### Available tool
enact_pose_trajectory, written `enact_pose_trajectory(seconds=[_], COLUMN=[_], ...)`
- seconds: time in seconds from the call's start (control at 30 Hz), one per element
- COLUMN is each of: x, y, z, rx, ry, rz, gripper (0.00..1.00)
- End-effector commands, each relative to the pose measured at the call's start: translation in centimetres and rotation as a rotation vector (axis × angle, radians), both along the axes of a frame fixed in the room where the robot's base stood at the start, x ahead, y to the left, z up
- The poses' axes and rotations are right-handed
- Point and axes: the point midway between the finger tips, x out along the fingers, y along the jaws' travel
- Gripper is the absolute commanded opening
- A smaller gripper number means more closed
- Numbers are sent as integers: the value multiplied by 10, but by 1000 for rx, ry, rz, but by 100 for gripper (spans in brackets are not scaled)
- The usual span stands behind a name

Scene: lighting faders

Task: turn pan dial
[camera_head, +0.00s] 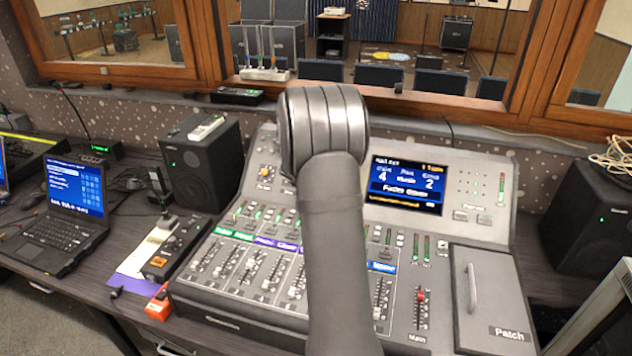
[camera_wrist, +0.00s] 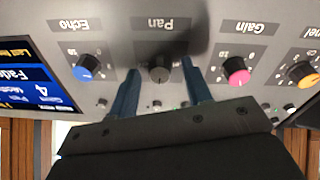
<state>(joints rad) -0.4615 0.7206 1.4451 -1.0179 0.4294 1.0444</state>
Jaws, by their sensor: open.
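The Pan dial (camera_wrist: 160,70), a dark grey knob under the upside-down label "Pan", is near the middle of the wrist view. My gripper (camera_wrist: 161,66) is open, with its two blue fingers on either side of the Pan dial in the picture. I cannot tell whether either finger touches it. In the head view my own arm hides the Pan dial and the gripper. The console screen (camera_head: 406,184) is lit, with "4" and "2" large on it.
A blue Echo dial (camera_wrist: 87,68) and a pink Gain dial (camera_wrist: 235,70) flank the Pan dial, with an orange dial (camera_wrist: 301,74) beyond. Faders with a red Main fader cap (camera_head: 421,296) fill the console's lower part. A black speaker (camera_head: 203,162) stands to its left.

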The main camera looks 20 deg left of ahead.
Motion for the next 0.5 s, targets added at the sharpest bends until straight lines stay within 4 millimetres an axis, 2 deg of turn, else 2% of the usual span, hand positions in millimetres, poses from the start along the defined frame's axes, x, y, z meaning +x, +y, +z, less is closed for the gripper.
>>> enact_pose_trajectory(seconds=[0.3,0.37,0.5], x=[2,2,2], y=[0,0,0], z=[-2,-2,-2], rx=[0,0,0], ry=[0,0,0], rz=[0,0,0], gripper=[45,35,8])
